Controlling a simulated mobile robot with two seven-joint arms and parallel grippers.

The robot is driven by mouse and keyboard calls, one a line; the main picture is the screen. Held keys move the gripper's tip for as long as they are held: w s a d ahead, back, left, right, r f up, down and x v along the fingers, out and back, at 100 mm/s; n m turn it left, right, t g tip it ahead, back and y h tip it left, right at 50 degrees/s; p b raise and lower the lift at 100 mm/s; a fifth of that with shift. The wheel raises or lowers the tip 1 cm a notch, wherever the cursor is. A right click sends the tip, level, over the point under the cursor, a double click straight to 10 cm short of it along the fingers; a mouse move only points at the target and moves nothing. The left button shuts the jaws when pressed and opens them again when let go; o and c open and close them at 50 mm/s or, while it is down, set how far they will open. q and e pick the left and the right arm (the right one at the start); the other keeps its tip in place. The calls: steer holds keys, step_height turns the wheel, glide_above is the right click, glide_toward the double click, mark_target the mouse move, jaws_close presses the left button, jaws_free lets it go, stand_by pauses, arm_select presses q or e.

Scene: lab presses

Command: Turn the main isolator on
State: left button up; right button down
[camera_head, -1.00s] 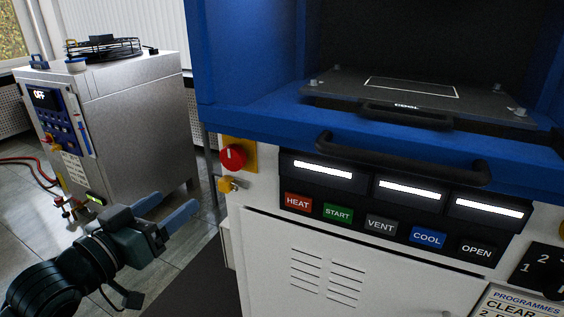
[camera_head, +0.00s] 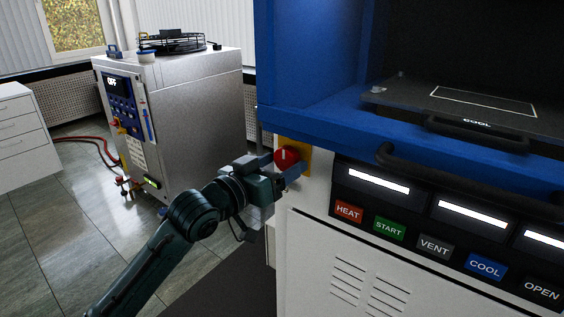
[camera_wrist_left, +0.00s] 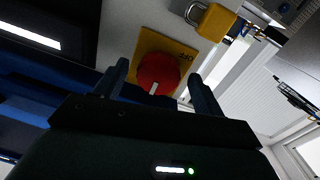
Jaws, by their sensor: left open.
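The main isolator is a red round knob (camera_head: 287,155) on a yellow plate (camera_head: 306,158), at the left end of the blue press's front panel. In the left wrist view the knob (camera_wrist_left: 158,71) lies between the open fingers, and its white mark points toward the bottom of the picture. Upside-down lettering that looks like OFF shows on the plate (camera_wrist_left: 184,52). My left gripper (camera_head: 281,168) is open at the knob, one finger on each side; contact cannot be told. It also shows in the left wrist view (camera_wrist_left: 158,74). My right gripper is not in view.
A brass padlock (camera_wrist_left: 215,20) hangs close to the plate. HEAT (camera_head: 348,211), START (camera_head: 389,228) and other buttons lie right of the knob, under a black handle (camera_head: 450,180). A grey cabinet (camera_head: 197,110) stands behind at left.

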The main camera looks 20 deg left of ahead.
arm_select(q)
steer(key=shift+w+d, duration=0.25)
steer(key=shift+w, duration=0.2)
steer(key=c, duration=1)
steer(key=shift+o, duration=0.2)
